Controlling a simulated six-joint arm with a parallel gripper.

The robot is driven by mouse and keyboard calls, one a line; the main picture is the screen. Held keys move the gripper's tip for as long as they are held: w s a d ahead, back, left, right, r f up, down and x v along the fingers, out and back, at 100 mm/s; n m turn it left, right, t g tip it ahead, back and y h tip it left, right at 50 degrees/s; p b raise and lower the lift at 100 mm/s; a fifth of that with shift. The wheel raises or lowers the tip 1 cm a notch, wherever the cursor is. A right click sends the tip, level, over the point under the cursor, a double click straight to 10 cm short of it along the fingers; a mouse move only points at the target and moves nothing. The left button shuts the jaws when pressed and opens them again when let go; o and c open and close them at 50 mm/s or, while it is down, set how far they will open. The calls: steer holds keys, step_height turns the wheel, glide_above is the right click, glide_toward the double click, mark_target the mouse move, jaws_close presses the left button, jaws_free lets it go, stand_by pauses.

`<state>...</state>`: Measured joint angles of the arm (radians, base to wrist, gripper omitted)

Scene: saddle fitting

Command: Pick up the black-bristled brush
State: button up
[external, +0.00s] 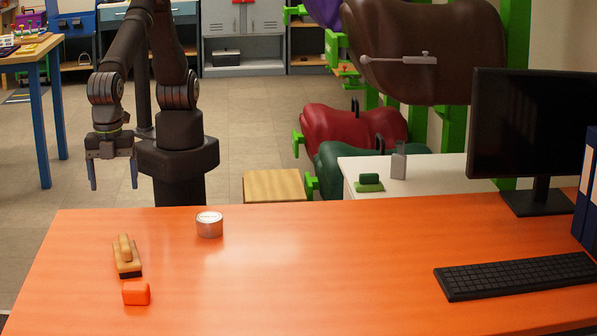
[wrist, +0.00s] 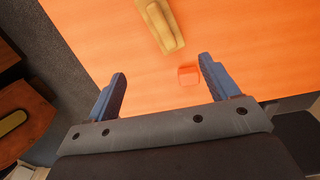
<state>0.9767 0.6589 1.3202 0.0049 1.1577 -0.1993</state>
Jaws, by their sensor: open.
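The black-bristled brush (external: 126,256) lies on the orange table at the left, with a tan wooden body and handle and a dark bristle edge underneath. It shows at the top of the wrist view (wrist: 162,24), partly cut off, with its bristles hidden. My gripper (external: 113,186) is open and empty, raised at the far side of the table and to the left, apart from the brush. In the wrist view the two blue fingers (wrist: 162,68) are spread wide, and the brush lies beyond their tips.
A small orange block (external: 136,293) lies close in front of the brush; it also shows near the right finger (wrist: 188,76). A round tin (external: 209,224) stands right of the brush. A keyboard (external: 518,276) and monitor (external: 530,125) are at the right. The table's middle is clear.

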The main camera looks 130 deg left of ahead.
mark_target(122, 241)
steer(key=s+a+f+n+t+h, duration=0.2)
steer(key=s+a+f+n+t, duration=0.1)
steer(key=s+a+t, duration=0.15)
steer(key=shift+g, duration=0.25)
steer(key=x, duration=0.5)
steer(key=d+x, duration=0.1)
steer(key=x, duration=1)
steer(key=shift+d+f, duration=0.2)
steer(key=shift+f, duration=0.2)
steer(key=shift+c, duration=0.2)
steer(key=c, duration=1.1)
